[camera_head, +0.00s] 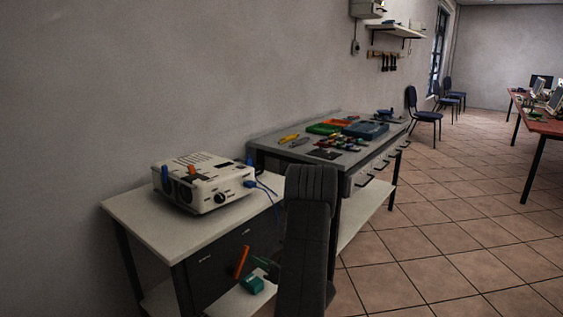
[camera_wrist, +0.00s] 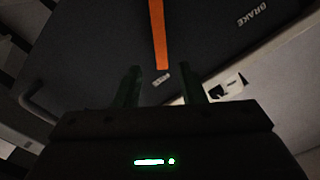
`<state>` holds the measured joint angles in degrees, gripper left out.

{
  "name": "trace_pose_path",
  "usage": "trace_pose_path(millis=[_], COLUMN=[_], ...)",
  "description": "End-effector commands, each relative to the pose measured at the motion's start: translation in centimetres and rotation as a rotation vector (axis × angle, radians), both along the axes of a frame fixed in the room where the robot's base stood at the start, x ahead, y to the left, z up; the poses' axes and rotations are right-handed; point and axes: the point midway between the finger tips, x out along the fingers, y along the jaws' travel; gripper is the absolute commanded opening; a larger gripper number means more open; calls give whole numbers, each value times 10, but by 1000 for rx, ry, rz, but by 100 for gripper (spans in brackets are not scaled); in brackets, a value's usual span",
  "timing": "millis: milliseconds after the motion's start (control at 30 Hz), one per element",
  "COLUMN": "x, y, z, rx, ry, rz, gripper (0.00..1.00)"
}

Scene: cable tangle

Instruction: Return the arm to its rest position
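My arm rises in front of the white-topped bench in the head view, its dark grey link covering part of the bench and floor. My gripper (camera_wrist: 160,78) shows in the wrist view with its two dark green fingers apart and nothing between them. In the head view the gripper (camera_head: 262,263) is small and dark, low in front of the bench's dark cabinet (camera_head: 215,262). An orange strip (camera_wrist: 157,30) stands beyond the fingertips in the wrist view; an orange piece (camera_head: 241,261) also shows beside the gripper in the head view.
A white projector-like device (camera_head: 205,182) with a blue plug and cable (camera_head: 262,185) sits on the white bench (camera_head: 140,222). A grey workbench (camera_head: 375,150) holds trays and tools. Tiled floor (camera_head: 440,240) at right is clear.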

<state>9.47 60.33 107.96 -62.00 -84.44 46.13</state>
Motion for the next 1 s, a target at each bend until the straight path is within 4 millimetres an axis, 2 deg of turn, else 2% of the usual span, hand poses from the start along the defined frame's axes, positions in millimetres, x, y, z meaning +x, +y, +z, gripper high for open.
trace_pose_path(millis=[33,200,400,833,1000], x=[5,21,32,33,28], y=[9,28,42,44,35], z=[-1,-1,0,0,1], rx=[-1,0,1,-1,0], ry=[-1,-1,1,-1,1], rz=[5,2,2,0,-3], gripper=[36,36,36,36,36])
